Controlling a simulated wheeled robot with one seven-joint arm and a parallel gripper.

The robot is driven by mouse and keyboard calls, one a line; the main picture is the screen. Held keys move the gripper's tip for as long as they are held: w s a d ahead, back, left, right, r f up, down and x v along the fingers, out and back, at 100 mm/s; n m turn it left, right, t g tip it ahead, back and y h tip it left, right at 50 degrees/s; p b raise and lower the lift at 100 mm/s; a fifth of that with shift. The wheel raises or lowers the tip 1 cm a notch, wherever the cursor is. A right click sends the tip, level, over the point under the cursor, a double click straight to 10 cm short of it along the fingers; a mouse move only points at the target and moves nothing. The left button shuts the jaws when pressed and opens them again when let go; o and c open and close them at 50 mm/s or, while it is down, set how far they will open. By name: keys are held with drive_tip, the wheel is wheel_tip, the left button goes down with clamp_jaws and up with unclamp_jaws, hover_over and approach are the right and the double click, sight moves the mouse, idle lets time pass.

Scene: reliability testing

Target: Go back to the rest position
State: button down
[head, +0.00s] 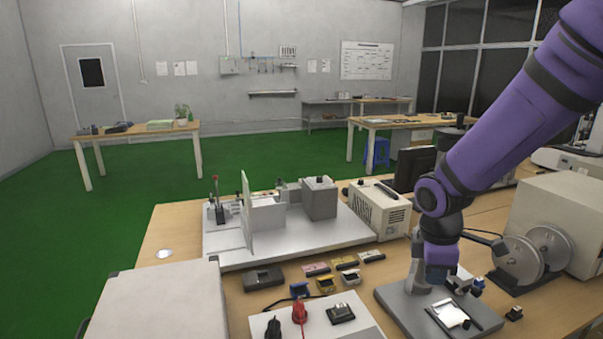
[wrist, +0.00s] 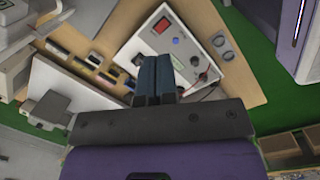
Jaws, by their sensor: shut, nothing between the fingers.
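My gripper (wrist: 155,68) is shut and empty; its two dark fingers lie side by side in the wrist view. In the head view my purple arm reaches down from the upper right, and my gripper (head: 436,274) hangs at its end over the right part of the workbench (head: 232,292). It is in front of a grey stand (head: 395,296) there; I cannot tell the gap between them. The wrist view looks down past the fingers at a pale panel (wrist: 188,75) with a red switch and a blue knob.
A grey fixture plate (head: 225,258) with a clear upright sheet stands mid-bench. A pale box (head: 155,300) is front left. A reel device (head: 522,260) and large beige casing (head: 565,220) are right. Green floor lies beyond.

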drive_tip(key=s+d+r+m+t, duration=0.2)
drive_tip(key=s+r+m, duration=0.5)
drive_tip(key=s+r, duration=0.2)
drive_tip(key=s+d+r+m+t+y, duration=0.1)
drive_tip(key=s+d+r+m+t, duration=0.1)
drive_tip(key=s+r+m, duration=0.5)
wheel_tip(320, 180, up, 3)
drive_tip(key=shift+s+d+r+m+t, duration=0.15)
drive_tip(key=shift+s+m+t, duration=0.3)
drive_tip(key=shift+s, duration=0.4)
